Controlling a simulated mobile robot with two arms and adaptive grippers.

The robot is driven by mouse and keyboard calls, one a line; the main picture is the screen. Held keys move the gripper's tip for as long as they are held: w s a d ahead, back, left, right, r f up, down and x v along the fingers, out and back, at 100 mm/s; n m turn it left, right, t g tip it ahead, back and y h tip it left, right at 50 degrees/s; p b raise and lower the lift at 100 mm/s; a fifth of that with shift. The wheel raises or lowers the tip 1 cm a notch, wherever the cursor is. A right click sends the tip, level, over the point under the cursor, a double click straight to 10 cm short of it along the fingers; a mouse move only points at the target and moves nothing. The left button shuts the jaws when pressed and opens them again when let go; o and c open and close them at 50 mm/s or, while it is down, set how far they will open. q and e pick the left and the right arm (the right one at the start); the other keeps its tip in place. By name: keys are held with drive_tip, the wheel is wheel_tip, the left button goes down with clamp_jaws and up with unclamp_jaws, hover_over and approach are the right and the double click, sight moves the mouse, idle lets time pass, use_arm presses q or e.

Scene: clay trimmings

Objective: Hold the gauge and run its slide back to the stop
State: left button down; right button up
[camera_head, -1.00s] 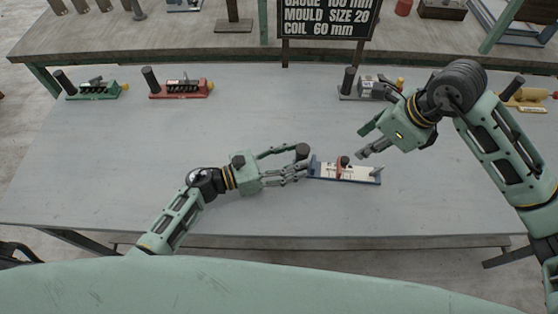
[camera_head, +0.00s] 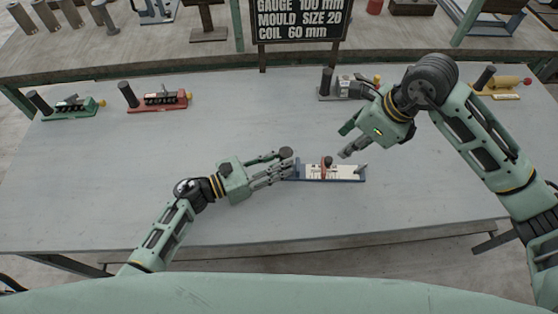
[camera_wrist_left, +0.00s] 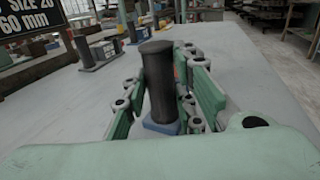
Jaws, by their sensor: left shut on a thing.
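The gauge (camera_head: 345,180) lies on the grey bench, with a blue base, a white scale plate and a dark post (camera_head: 286,152) at its left end. Its red slide (camera_head: 326,167) stands near the middle of the scale. A small grey piece (camera_head: 361,169) stands at the right end. My left gripper (camera_head: 283,167) is shut around the post; in the left wrist view the dark post (camera_wrist_left: 160,85) is upright between the fingers, above a bit of blue base. My right gripper (camera_head: 346,139) is open and empty, above and just right of the slide, apart from it.
Along the back of the bench stand a green gauge (camera_head: 74,106), a red gauge (camera_head: 160,101), a grey one (camera_head: 346,88) and a yellow one (camera_head: 500,86). A dark sign (camera_head: 299,20) reads gauge 100 mm, mould size 20, coil 60 mm. The bench around my grippers is clear.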

drive_tip(key=shift+c, duration=0.4)
drive_tip(key=c, duration=0.4)
drive_tip(key=shift+w+d+f+n, duration=0.1)
drive_tip(key=shift+w+d+n, duration=0.2)
drive_tip(key=shift+d, duration=0.1)
clamp_jaws()
drive_tip(key=w+d+n+g, duration=0.3)
drive_tip(key=w+d+n, duration=0.1)
drive_tip(key=d+n, duration=0.35)
drive_tip(key=n, duration=0.1)
hover_over(350, 168)
drive_tip(key=d, duration=0.3)
drive_tip(key=shift+y, duration=0.4)
drive_tip(key=f, duration=1)
drive_tip(key=shift+w+a, duration=0.25)
drive_tip(key=shift+w, duration=0.1)
drive_tip(key=shift+s+a+r, duration=0.1)
drive_tip(key=shift+s+a, duration=0.05)
drive_tip(key=shift+a, duration=0.5)
drive_tip(key=shift+s+a, duration=0.15)
drive_tip(key=shift+a, duration=0.45)
drive_tip(key=shift+s+a, duration=0.2)
drive_tip(key=shift+a, duration=0.4)
